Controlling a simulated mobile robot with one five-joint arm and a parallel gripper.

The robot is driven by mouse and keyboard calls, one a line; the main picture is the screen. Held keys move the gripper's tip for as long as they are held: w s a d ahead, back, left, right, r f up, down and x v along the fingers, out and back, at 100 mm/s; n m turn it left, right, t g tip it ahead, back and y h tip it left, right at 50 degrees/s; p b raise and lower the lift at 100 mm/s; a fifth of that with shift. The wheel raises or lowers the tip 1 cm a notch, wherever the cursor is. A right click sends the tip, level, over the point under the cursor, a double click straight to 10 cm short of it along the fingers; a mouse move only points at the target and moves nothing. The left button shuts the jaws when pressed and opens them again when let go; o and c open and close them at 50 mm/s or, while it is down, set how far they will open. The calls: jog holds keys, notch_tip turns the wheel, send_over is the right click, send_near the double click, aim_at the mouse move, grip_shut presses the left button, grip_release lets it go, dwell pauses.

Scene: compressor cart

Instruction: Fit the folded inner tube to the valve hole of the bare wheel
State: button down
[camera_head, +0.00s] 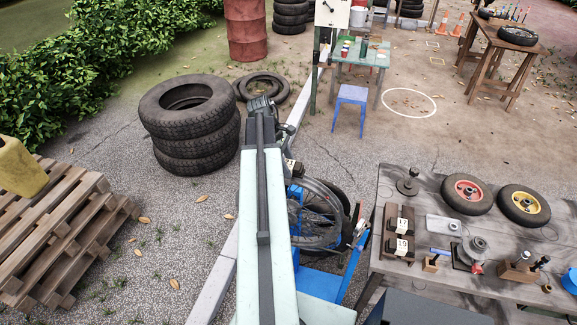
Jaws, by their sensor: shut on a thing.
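My arm reaches up the middle of the picture and ends in dark parts, where my gripper (262,106) is. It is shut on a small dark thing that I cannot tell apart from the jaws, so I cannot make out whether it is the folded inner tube. A red-hubbed wheel (467,193) and a yellow-hubbed wheel (524,205), both with black tyres, lie on the bench at right.
A tyre stack (195,125) stands left of my gripper, and loose black rings (275,82) lie behind it. Pallets (75,235) are at the left. The grey workbench (410,285), with blocks and tools, borders the cart's right. Open ground lies between tyres and pallets.

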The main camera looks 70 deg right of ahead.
jog(key=shift+f+b, duration=0.7)
jog(key=shift+f, duration=0.1)
jog(key=shift+c, duration=1.4)
grip_release()
jog(key=shift+r, duration=0.15)
jog(key=p+v, duration=0.6)
jog(key=v, duration=0.1)
jog(key=shift+p, duration=0.35)
